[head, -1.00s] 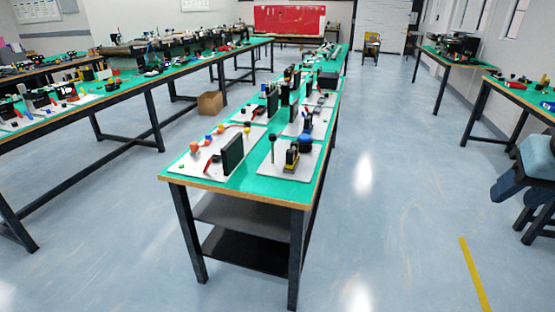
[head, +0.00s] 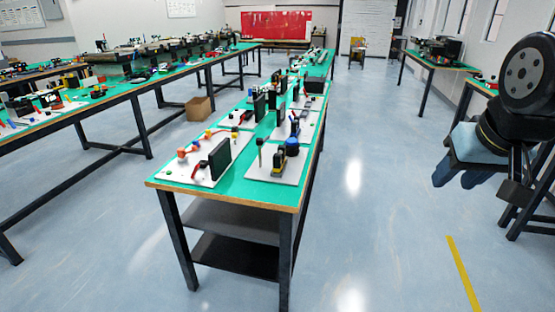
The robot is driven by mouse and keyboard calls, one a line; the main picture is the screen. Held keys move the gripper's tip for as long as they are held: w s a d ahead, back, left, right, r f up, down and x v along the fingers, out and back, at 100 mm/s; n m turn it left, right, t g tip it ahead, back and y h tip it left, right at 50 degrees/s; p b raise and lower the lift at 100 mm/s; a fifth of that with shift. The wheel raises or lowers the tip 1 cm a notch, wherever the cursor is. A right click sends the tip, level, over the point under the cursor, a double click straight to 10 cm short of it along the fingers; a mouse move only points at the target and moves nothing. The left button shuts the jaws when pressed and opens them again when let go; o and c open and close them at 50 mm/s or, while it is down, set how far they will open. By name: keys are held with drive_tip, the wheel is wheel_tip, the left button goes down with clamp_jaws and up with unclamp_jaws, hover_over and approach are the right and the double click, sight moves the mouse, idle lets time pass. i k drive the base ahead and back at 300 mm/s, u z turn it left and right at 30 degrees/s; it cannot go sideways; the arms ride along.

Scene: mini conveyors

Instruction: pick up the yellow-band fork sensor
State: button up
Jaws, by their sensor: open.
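On the front right white board of the middle green table stands a small dark part with yellow on it (head: 279,161). It may be the yellow-band fork sensor, but it is too small to tell its fork shape. Part of my dark arm shows at the right edge, with a round, holed disc.
The middle table (head: 247,190) bears several white boards with upright black plates and small parts. A long table (head: 80,110) lies left. Open floor (head: 370,230) lies right of the middle table; a cardboard box (head: 199,108) is left.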

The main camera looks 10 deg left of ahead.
sight(279, 157)
drive_tip(key=i, duration=0.95)
drive_tip(key=z, duration=0.05)
